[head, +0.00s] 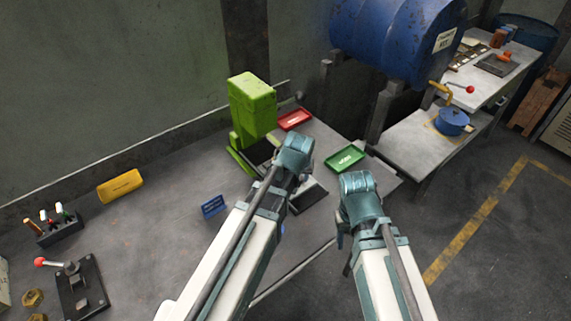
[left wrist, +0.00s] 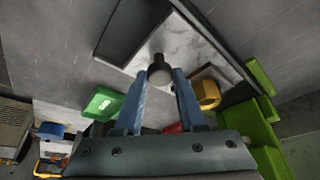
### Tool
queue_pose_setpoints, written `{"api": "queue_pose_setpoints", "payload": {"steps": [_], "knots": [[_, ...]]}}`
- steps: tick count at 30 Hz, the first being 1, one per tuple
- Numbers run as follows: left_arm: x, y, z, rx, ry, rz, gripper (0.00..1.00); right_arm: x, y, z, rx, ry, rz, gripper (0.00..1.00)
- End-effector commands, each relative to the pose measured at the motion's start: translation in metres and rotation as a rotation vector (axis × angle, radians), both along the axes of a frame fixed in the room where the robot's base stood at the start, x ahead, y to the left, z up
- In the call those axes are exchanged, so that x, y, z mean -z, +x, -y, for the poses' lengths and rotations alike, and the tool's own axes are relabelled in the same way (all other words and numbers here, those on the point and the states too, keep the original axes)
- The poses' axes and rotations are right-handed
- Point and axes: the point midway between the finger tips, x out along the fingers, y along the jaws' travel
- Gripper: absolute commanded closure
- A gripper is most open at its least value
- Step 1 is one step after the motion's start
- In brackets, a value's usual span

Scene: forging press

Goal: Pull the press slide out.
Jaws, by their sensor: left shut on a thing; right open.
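The green press (head: 252,105) stands on the grey bench against the wall. Its slide, a pale plate with a dark edge (head: 311,196), shows partly behind my left wrist in the head view. In the left wrist view the pale slide plate (left wrist: 178,45) has a dark round knob (left wrist: 159,70) at its edge. My left gripper (left wrist: 158,82) is shut on this knob, one blue finger on each side. In the head view its fingers are hidden by my wrist. My right gripper (head: 343,242) is open and apart from the press, at the bench's front right; its fingers show only partly.
A red tray (head: 295,119) and a green tray (head: 345,158) lie beside the press. A blue sign (head: 213,207) stands in front of it. A yellow case (head: 120,186) and a red-knobbed lever fixture (head: 80,285) are at left.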

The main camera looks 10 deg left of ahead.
Motion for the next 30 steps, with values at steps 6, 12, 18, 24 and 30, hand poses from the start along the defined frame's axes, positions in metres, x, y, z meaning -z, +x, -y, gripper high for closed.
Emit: {"api": "queue_pose_setpoints", "payload": {"steps": [6, 12, 18, 24, 30], "knots": [[0.000, -0.019, 0.023, -0.001, 0.002, 0.001, 1.00, 0.000, 0.000, 0.000, 0.000, 0.000, 0.000, 0.50], [0.000, -0.019, 0.024, -0.002, 0.003, 0.002, 1.00, 0.000, 0.000, 0.000, 0.000, 0.000, 0.000, 0.50], [0.000, -0.019, 0.024, -0.002, 0.003, 0.002, 0.50, 0.000, 0.000, 0.000, 0.000, 0.000, 0.000, 0.50], [0.000, -0.019, 0.024, -0.002, 0.002, 0.002, 0.31, 0.000, 0.000, 0.000, 0.000, 0.000, 0.000, 0.50], [-0.001, -0.019, 0.024, -0.002, 0.002, 0.002, 0.31, 0.000, 0.000, 0.000, 0.000, 0.000, 0.000, 0.50]]}}
